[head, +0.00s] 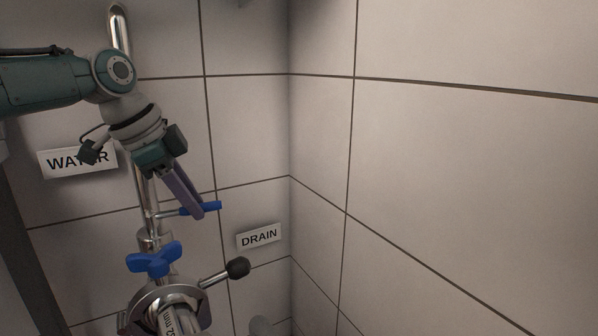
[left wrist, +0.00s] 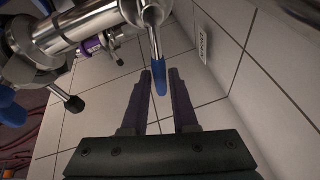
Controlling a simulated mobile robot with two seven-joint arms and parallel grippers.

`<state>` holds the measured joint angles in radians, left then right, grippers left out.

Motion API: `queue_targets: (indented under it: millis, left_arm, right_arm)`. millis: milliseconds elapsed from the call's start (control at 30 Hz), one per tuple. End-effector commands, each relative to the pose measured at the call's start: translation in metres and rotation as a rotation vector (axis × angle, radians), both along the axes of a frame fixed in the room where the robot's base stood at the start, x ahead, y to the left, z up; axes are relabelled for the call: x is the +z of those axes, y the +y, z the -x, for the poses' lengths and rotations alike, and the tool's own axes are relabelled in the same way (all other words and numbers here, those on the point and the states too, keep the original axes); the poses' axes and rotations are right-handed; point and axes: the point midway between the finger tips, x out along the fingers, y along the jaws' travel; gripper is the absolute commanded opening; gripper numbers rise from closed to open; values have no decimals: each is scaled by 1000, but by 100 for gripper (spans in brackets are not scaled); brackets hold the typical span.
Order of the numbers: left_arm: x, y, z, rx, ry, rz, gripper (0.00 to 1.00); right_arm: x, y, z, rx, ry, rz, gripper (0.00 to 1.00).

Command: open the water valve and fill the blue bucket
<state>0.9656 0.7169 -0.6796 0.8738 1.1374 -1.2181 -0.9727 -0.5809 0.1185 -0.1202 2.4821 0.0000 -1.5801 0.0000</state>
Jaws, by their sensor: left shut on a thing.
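The water valve's lever has a blue grip (head: 207,208) and sticks out to the right from the vertical metal pipe (head: 148,195) beside the WATER sign (head: 62,162). My left gripper (head: 197,208) comes down from the upper left and is shut on this blue grip. In the left wrist view, the grip (left wrist: 160,76) lies between the two fingertips (left wrist: 160,78). I do not see the blue bucket or my right gripper.
Below the lever are a blue wing handle (head: 154,259), a metal clamp or coupling (head: 160,300) and a lever with a black knob (head: 238,268). A DRAIN sign (head: 259,236) is on the tiled wall to the right. The space before the right wall is clear.

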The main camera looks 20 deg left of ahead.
Motion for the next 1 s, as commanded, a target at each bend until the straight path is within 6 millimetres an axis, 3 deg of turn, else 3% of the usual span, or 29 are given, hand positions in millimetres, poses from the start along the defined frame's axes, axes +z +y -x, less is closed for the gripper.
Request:
queue_targets:
  millis: [200,467,500,700,1000]
  left_arm:
    - [-1,-7,5,-108,0,8,0]
    - [-1,-7,5,-109,0,7,0]
    - [-1,-7,5,-108,-1,7,31]
    - [-1,-7,5,-108,-1,6,54]
    - [1,-6,5,-108,-1,5,57]
  right_arm:
    - [3,0,0,0,1,0,36]
    - [2,0,0,0,2,0,36]
    - [2,0,0,0,2,0,36]
    - [2,0,0,0,2,1,36]
    - [3,0,0,1,2,2,36]
